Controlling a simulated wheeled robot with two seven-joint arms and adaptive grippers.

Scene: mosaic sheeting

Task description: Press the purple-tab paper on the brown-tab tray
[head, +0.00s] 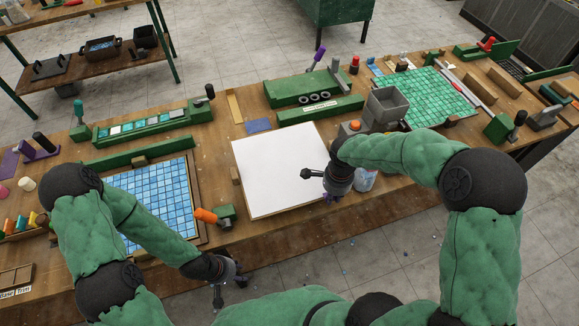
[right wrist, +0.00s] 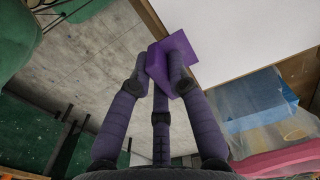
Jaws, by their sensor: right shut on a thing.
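The white paper (head: 278,160) lies over a wooden-rimmed tray (head: 290,208) at the middle front of the bench and hides most of it. A small brown block, perhaps the brown tab (head: 235,175), sits at its left edge. My right gripper (head: 328,194) is at the paper's front right corner. In the right wrist view its fingers are shut on the purple tab (right wrist: 172,62), beside the white sheet (right wrist: 225,35). I cannot tell whether the whole sheet lies flat. My left gripper (head: 228,288) hangs in front of the bench edge, fingers spread and empty.
A blue tile tray (head: 198,190) with an orange-handled clamp (head: 207,216) lies left of the paper. A green tile tray (head: 465,112) lies at the right. A grey bin (head: 388,104) and a clear bag of blue bits (head: 364,180) stand near my right arm.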

